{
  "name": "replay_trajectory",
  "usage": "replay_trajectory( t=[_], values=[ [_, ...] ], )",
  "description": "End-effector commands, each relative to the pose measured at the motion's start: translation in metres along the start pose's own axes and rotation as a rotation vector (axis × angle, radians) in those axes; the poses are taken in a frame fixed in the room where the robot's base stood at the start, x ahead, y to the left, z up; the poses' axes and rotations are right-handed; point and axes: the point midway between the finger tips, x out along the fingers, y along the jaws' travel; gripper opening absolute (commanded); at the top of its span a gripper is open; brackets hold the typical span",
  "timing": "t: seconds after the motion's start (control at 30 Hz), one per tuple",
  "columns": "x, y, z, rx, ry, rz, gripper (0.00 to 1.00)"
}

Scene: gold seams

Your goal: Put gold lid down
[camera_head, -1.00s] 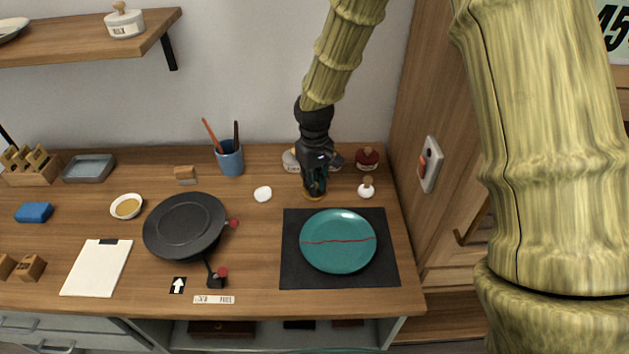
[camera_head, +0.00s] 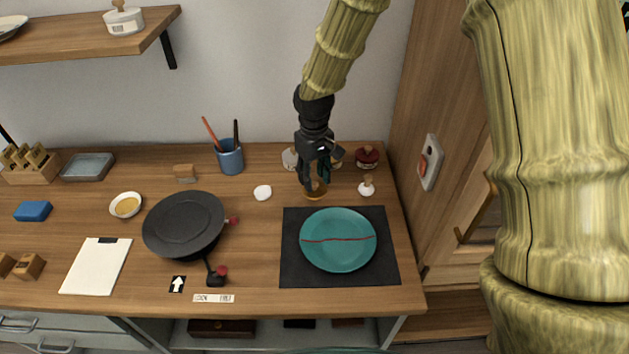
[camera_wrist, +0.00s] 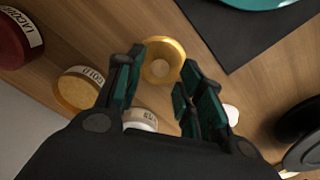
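The gold lid (camera_head: 318,193) lies on the wooden table behind the dark mat. In the wrist view the gold lid (camera_wrist: 158,76) is a round gold disc with a paler round knob, just beyond and between my fingertips. My gripper (camera_head: 316,180) points down over it. In the wrist view the teal-padded fingers of my gripper (camera_wrist: 162,82) are spread apart, with a gap around the knob. The gold jar (camera_wrist: 78,90), with a label, stands behind the lid. In the head view my gripper hides most of that jar.
A red labelled jar (camera_head: 367,158) and a small white knobbed piece (camera_head: 366,188) stand to the right. A teal plate (camera_head: 338,228) with a red seam lies on the dark mat (camera_head: 300,278). A white lump (camera_head: 262,193) and a blue brush cup (camera_head: 230,157) are left.

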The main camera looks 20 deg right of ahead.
Motion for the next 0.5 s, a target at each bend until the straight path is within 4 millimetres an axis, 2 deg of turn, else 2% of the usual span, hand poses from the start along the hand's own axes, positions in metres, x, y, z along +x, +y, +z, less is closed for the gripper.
replay_trajectory(
  t=[0.5],
  values=[
    [-0.075, 0.0, -0.001, 0.0, 0.003, 0.0, 0.38]
  ],
)
